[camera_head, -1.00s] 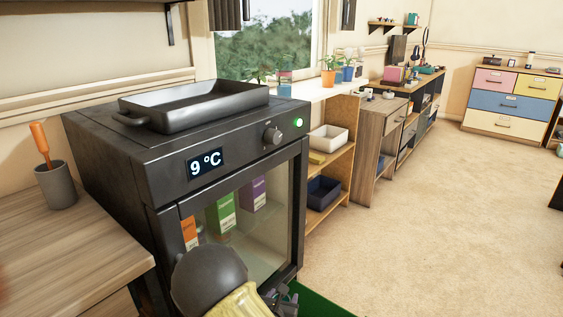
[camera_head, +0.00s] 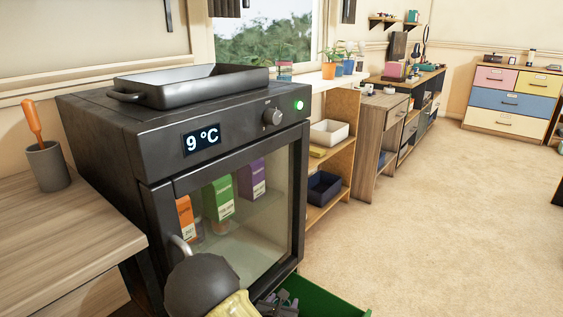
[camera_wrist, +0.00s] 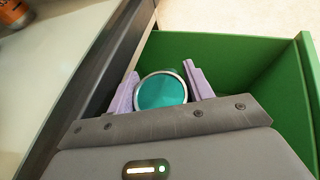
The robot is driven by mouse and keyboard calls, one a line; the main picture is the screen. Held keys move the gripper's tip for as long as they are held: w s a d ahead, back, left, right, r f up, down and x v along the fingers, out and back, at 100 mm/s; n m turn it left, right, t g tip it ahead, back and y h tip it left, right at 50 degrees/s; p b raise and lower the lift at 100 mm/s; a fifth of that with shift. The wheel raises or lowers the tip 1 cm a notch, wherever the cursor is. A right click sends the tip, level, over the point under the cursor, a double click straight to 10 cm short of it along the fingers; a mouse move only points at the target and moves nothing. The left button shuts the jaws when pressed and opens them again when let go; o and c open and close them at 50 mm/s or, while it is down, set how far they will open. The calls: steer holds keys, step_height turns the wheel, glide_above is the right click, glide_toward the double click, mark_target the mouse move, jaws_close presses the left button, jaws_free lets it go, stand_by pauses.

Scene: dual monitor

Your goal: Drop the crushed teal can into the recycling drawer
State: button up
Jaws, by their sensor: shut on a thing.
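The teal can (camera_wrist: 161,91) shows in the wrist view as a round teal end with a silver rim. My gripper (camera_wrist: 162,86) is shut on it, one pale purple finger on each side. The green drawer (camera_wrist: 240,58) is open, and its interior and walls show behind and to the right of the can. In the head view the drawer (camera_head: 332,294) juts out at the bottom, below the black fridge, and my gripper (camera_head: 277,304) is at its left part. The can cannot be made out there, and its crushed shape is hidden.
The black fridge (camera_head: 170,150) with a glass door stands just behind and left of my arm, with a tray (camera_head: 195,88) on top. A wooden counter (camera_head: 60,235) with a grey cup (camera_head: 47,166) is at left. The floor (camera_head: 440,220) to the right is clear.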

steer(key=o, duration=1)
steer(key=shift+o, duration=0.2)
steer(key=shift+a+r, duration=0.1)
steer(key=p+v, duration=0.7)
steer(key=v, duration=1)
steer(key=shift+s, duration=0.25)
